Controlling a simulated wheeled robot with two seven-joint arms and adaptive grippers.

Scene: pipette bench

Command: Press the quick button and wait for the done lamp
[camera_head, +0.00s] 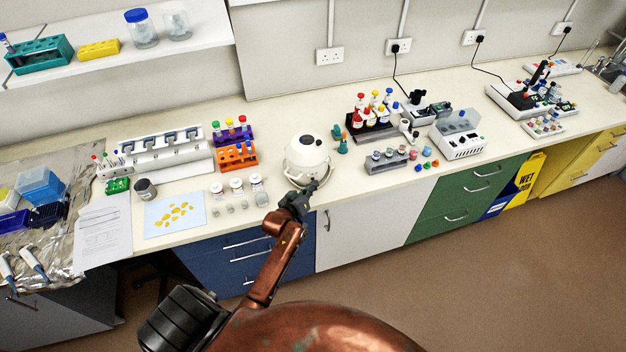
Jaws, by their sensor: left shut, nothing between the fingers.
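A white round-topped machine (306,154) with a dark spot on its lid stands near the front edge of the bench. It looks like a small centrifuge. My left gripper (314,186) is shut and empty, at the low front of this machine. Its fingertips overlap the machine's front edge in the picture; I cannot tell whether they touch it. The quick button and the done lamp cannot be made out; the gripper covers part of the machine's front. My right gripper is out of view.
An orange tube rack (237,157) and white-capped jars (258,184) stand left of the machine. Teal pieces (341,143) and a grey rack (386,160) stand to its right. A paper (103,230) lies further left.

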